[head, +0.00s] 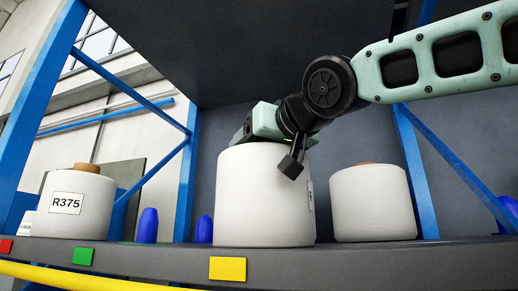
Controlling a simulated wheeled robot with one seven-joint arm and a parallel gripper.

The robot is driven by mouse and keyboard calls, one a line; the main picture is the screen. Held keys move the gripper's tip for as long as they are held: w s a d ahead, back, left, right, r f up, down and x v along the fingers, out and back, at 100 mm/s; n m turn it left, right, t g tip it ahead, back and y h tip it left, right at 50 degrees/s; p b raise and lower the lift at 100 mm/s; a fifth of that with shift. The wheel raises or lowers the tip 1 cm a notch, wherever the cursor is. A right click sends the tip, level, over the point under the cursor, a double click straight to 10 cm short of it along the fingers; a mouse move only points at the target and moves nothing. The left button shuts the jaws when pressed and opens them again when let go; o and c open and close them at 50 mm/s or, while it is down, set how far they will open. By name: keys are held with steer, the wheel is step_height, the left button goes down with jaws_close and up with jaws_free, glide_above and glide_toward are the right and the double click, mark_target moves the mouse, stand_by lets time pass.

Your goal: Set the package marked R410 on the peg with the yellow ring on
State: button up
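A large white yarn package (262,205) is upright at the middle of the shelf, behind the yellow plate (228,268) on the shelf's front edge. Its label is turned to the right and too oblique to read. Whether it rests on the shelf or on a peg cannot be told. My gripper (288,150) is over its top, with one dark finger in front of its upper right side. The other finger and the package's core are hidden. I see no yellow ring; the blue pegs in view (147,226) (203,229) are bare.
The package marked R375 (85,215) stands at left, with a green plate (83,256) to its lower front. Another white package (372,205) stands at right, no label showing. A red plate (6,246), a yellow rail (90,280) and blue uprights (188,170) frame the shelf.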

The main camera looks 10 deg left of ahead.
steer(key=shift+o, duration=0.4)
steer(key=shift+w+f, duration=0.1)
steer(key=shift+f, duration=0.15)
steer(key=b+v, duration=0.6)
steer(key=v, duration=1.1)
steer(key=shift+s+r, duration=0.25)
steer(key=shift+r, duration=0.05)
